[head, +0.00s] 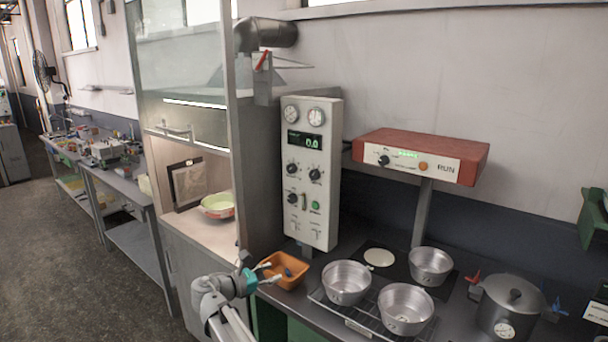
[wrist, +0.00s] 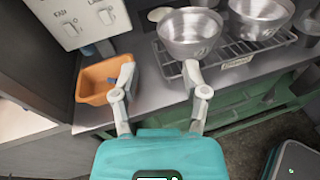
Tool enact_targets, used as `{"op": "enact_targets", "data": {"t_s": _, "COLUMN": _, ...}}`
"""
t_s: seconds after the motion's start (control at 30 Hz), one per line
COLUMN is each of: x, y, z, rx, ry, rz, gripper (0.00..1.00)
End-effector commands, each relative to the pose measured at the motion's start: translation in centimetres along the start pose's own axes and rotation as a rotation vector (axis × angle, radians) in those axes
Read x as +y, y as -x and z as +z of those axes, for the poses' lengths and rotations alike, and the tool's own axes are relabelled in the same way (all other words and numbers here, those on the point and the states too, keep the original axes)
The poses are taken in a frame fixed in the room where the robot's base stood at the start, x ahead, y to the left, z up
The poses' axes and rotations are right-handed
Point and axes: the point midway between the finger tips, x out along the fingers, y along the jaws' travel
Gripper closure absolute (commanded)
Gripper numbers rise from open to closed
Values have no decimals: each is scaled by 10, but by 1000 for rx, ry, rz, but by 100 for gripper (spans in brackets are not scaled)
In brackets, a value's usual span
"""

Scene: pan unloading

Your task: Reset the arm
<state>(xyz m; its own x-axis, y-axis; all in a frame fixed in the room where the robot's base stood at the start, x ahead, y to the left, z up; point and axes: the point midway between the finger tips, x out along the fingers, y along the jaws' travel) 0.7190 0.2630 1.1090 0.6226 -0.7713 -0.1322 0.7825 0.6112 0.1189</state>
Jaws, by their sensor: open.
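My gripper (wrist: 158,72) is open and empty in the wrist view, its two fingers spread above the bench's front edge. An orange tray (wrist: 93,80) lies to the left of the fingers, and a metal pan (wrist: 190,50) on a wire rack is beyond them to the right. In the head view my gripper (head: 268,272) is at the bench's front edge, close beside the orange tray (head: 291,284). A small dark item lies in the tray. I cannot tell whether a finger touches the tray.
Two metal pans (head: 346,298) (head: 405,325) stand on the rack, and a third pan (head: 431,281) stands behind. A lidded pot (head: 507,322) is at the right. A control panel (head: 311,170) rises behind the tray. A fume hood with a bowl (head: 217,213) stands at the left.

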Motion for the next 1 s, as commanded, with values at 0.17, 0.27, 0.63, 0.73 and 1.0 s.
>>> {"op": "enact_targets", "data": {"t_s": 0.17, "x": -28, "y": -28, "z": -13, "rx": 84, "ry": -106, "rz": -61, "gripper": 42}}
{"op": "enact_targets", "data": {"t_s": 0.27, "x": -48, "y": -46, "z": -24, "rx": 145, "ry": -188, "rz": -111, "gripper": 42}}
{"op": "enact_targets", "data": {"t_s": 0.63, "x": -155, "y": -113, "z": -76, "rx": 419, "ry": -665, "rz": -451, "gripper": 42}}
{"op": "enact_targets", "data": {"t_s": 0.73, "x": -183, "y": -123, "z": -90, "rx": 477, "ry": -802, "rz": -565, "gripper": 42}}
{"op": "enact_targets", "data": {"t_s": 1.0, "x": -251, "y": -133, "z": -120, "rx": 589, "ry": -1167, "rz": -909, "gripper": 42}}
